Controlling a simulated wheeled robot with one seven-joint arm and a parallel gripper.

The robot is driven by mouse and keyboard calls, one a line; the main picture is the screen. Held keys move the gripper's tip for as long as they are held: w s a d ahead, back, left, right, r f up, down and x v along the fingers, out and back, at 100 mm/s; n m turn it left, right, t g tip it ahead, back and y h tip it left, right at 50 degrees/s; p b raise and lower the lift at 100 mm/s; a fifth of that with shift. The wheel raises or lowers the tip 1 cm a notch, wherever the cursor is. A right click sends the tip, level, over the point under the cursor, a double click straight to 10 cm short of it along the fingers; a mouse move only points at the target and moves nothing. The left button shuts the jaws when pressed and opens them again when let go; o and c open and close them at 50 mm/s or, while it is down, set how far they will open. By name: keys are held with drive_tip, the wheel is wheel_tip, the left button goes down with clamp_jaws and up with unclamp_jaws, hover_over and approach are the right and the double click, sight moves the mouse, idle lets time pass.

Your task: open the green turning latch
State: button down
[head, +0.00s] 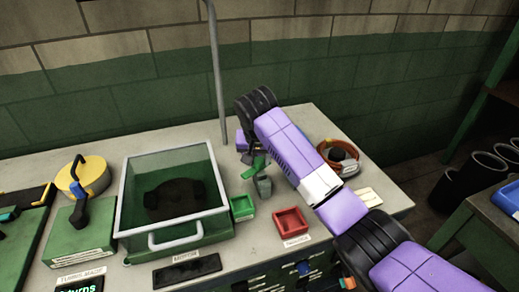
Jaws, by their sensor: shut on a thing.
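The green turning latch (254,171) shows as a small slanted green piece behind the glass-walled box's right side, above a small grey block (263,188). My gripper (253,156) comes down to it from above and is shut on it. My purple arm and black wrist cover part of the area, so the jaws and the latch's upper end are partly hidden. How far the latch is turned cannot be told.
A clear box with a white frame and front handle (176,241) stands left of the latch. A green tray (242,207) and a red tray (291,222) sit in front. A round orange-rimmed bowl (338,155) is right, behind my arm. A thin metal pole (216,75) rises behind.

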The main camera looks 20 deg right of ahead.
sight(253, 173)
drive_tip(key=shift+a+m+g+h+p, duration=0.1)
drive_tip(key=shift+m+g+h+p, duration=0.3)
drive_tip(key=shift+m, duration=0.75)
drive_tip(key=shift+m+g+h+p, duration=0.1)
drive_tip(key=shift+m+h+p, duration=0.35)
drive_tip(key=shift+m, duration=0.7)
drive_tip(key=c, duration=1)
unclamp_jaws()
drive_tip(key=shift+r, duration=0.1)
drive_tip(key=v, duration=0.7)
drive_tip(key=shift+r+b, duration=0.3)
drive_tip(key=shift+b, duration=0.05)
